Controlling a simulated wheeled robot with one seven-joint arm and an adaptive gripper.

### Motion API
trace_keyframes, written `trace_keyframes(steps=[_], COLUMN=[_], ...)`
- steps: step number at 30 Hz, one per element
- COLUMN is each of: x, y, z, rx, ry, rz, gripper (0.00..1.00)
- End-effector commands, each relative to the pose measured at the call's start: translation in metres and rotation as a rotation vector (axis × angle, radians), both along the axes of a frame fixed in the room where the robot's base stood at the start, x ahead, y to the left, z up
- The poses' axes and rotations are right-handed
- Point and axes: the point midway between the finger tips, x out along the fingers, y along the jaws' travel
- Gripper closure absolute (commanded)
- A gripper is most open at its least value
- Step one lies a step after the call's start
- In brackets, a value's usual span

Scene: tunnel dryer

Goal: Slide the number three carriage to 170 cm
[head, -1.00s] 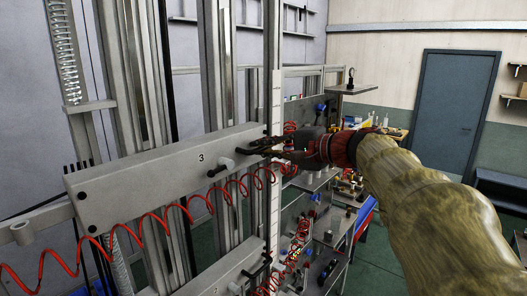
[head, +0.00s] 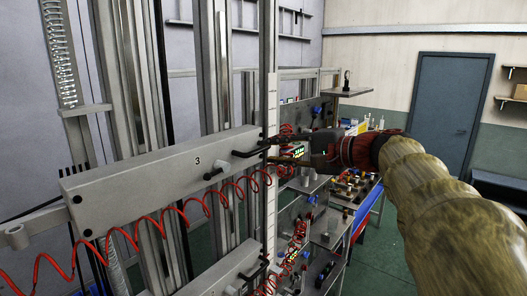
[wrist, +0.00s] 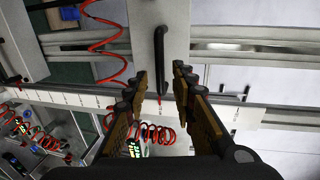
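The number three carriage (head: 150,177) is a long grey box marked "3" on vertical rails, its right end beside a white vertical scale (head: 272,110) whose figures I cannot read. A black bar handle (head: 240,154) is on its right front; it also shows in the wrist view (wrist: 159,50). My gripper (head: 270,149) is just right of the handle. In the wrist view my gripper (wrist: 160,76) is open, with the handle's near end between the fingertips and nothing clamped.
Another grey carriage (head: 222,268) is below. Benches with small parts (head: 350,190) stand behind my gripper. A blue door (head: 440,115) is at the back right.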

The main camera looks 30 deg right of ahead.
Motion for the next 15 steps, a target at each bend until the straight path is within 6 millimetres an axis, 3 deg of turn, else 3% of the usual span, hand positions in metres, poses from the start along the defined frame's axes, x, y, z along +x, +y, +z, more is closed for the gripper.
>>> trace_keyframes(steps=[6,15], x=[-0.038,-0.061], y=[-0.014,-0.022], z=[0.008,0.013], rx=[-0.001,0.0], ry=[0.0,0.001], rz=[-0.004,-0.001], gripper=[0.74,0.74])
